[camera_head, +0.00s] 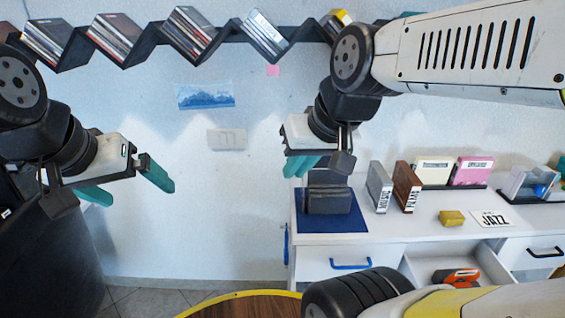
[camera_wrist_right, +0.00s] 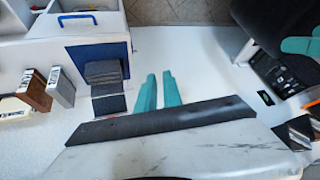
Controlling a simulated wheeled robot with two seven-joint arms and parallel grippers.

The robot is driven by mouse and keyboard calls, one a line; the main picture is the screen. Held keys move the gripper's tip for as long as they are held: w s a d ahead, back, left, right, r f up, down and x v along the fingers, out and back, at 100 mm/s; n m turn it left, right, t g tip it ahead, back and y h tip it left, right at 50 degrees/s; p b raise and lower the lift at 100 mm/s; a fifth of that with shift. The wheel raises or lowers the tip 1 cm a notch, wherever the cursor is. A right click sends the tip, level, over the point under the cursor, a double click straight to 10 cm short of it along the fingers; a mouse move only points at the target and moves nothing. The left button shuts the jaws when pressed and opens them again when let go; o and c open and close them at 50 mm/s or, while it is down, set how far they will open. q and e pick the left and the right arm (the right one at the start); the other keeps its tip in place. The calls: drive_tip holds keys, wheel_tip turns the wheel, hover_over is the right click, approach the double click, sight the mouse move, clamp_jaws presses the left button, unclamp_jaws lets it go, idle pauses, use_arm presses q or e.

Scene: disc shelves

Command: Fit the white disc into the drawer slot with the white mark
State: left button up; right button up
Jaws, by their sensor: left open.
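No white disc can be made out for certain. A white case (camera_head: 433,172) with a label stands in a dark rack on the white counter. An open drawer (camera_head: 419,268) below the counter holds an orange and black object (camera_head: 456,277); no white slot mark shows in it. My left gripper (camera_head: 127,184) is open and empty, in front of the wall at left. My right gripper (camera_head: 299,167) is near the counter's left end, beside a dark grey block (camera_head: 330,199). In the right wrist view its teal fingers (camera_wrist_right: 159,92) are close together, with nothing clear between them.
The block stands on a blue mat (camera_head: 348,222). A grey case (camera_head: 379,187), a brown case (camera_head: 406,187), a pink case (camera_head: 472,170), a yellow block (camera_head: 452,218) and a JAZZ card (camera_head: 491,219) are on the counter. A zigzag shelf (camera_head: 148,42) holds several cases.

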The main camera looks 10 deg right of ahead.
drive_tip(key=w+d+f+m+g, duration=0.1)
drive_tip(key=w+d+f, duration=0.15)
drive_tip(key=w, duration=0.45)
drive_tip(key=w+d+f+m+g, duration=0.1)
drive_tip(key=w+d+f+g, duration=0.15)
drive_tip(key=w, duration=0.55)
drive_tip(key=w+d+f+h, duration=0.1)
drive_tip(key=w+f, duration=0.2)
drive_tip(key=f, duration=0.3)
drive_tip(key=w+d+f, duration=0.2)
drive_tip(key=w+f, duration=0.1)
drive_tip(key=f, duration=0.4)
drive_tip(key=w+d+f+m+g+h, duration=0.1)
drive_tip(key=w+d+f, duration=0.1)
drive_tip(key=w+f, duration=0.2)
wheel_tip(320, 180, down, 3)
drive_tip(key=shift+w+r+h, duration=0.1)
drive_tip(key=shift+r+h, duration=0.05)
drive_tip(key=shift+h, duration=0.15)
clamp_jaws()
drive_tip(key=shift+r, duration=0.1)
